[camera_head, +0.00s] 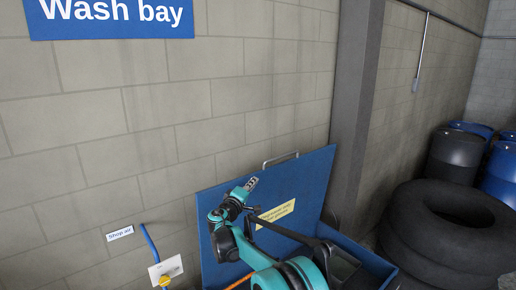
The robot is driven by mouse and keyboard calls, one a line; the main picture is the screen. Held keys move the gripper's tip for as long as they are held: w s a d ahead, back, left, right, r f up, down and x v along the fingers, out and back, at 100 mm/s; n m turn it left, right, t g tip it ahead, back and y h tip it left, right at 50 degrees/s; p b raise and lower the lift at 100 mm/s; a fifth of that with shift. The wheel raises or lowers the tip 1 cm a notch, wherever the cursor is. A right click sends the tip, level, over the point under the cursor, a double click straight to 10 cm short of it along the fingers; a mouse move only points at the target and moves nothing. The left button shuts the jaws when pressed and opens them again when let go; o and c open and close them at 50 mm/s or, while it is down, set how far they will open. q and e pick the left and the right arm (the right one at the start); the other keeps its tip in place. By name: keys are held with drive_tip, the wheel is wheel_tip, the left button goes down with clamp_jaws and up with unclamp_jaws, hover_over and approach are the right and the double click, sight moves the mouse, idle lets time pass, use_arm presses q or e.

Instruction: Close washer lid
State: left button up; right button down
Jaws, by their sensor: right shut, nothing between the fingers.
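The blue washer lid (312,180) stands open, tilted up near the block wall. It has a metal handle (281,159) on its top edge and a yellow label (276,213) on its face. The blue washer tub (362,257) shows below and to the right of the lid, partly hidden by my arm. My right gripper (251,184) is shut and empty. It is in front of the lid's upper left part, left of and below the handle. I cannot tell whether it touches the lid. My left gripper is out of view.
A grey pillar (354,110) stands just right of the lid. Black tyres (450,228) are stacked at the right, with a dark drum (453,157) and blue drums behind. A blue air hose (150,243) and yellow valve (165,281) are on the wall at the lower left.

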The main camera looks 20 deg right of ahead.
sight(249, 176)
drive_tip(key=w, duration=0.1)
drive_tip(key=w+r+n+t+p, duration=0.1)
drive_tip(key=w, duration=0.1)
drive_tip(key=shift+w+a+r+h, duration=0.15)
drive_tip(key=shift+w+r+h, duration=0.1)
drive_tip(key=shift+h, duration=0.15)
use_arm(q)
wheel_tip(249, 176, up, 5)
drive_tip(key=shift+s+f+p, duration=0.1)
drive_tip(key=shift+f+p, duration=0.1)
drive_tip(key=shift+p, duration=1)
use_arm(e)
drive_tip(key=x, duration=1)
drive_tip(key=shift+s, duration=0.1)
